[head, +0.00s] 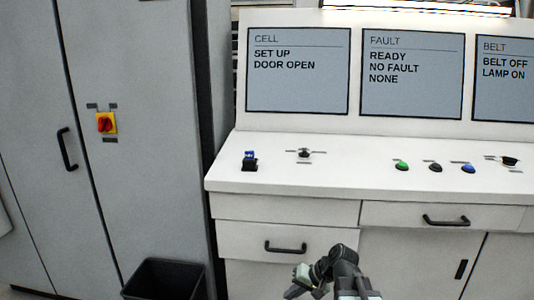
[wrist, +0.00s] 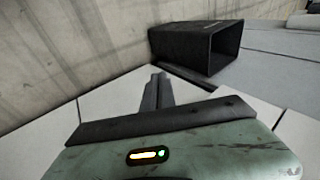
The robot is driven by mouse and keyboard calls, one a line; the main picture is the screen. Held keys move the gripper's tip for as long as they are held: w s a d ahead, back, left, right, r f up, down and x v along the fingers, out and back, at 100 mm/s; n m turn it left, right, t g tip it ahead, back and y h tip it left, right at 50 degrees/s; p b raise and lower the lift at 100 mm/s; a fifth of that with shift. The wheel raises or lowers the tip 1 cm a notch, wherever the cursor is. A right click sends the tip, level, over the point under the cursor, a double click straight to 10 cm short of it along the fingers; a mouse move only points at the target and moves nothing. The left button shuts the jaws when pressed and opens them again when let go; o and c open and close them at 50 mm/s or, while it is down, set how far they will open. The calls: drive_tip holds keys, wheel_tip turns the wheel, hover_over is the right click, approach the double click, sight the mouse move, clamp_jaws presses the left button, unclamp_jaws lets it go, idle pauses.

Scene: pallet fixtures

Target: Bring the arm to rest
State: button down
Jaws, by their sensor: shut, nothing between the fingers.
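My gripper (head: 299,282) shows at the bottom of the head view, in front of the white console's drawers and below its top. My dark arm links lie just to its right. In the wrist view the gripper's two dark fingers (wrist: 157,92) lie together, shut with nothing between them. The lower part of my arm is cut off by the head view's bottom edge.
A black open bin (head: 165,280) stands on the floor left of the gripper; it also shows in the wrist view (wrist: 190,48). The console (head: 330,180) carries buttons, switches and screens. A grey cabinet (head: 130,190) with a red-yellow switch stands at left.

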drive_tip(key=s+d+f+n+g+h, duration=0.15)
drive_tip(key=s+d+f+h, duration=0.25)
drive_tip(key=s+d+h, duration=0.4)
wheel_tip(320, 180, up, 15)
drive_tip(key=g+y+p, duration=0.1)
drive_tip(key=p, duration=1.4)
drive_tip(key=shift+w+d, duration=0.3)
drive_tip(key=shift+d, duration=0.1)
drive_tip(key=shift+f, duration=0.1)
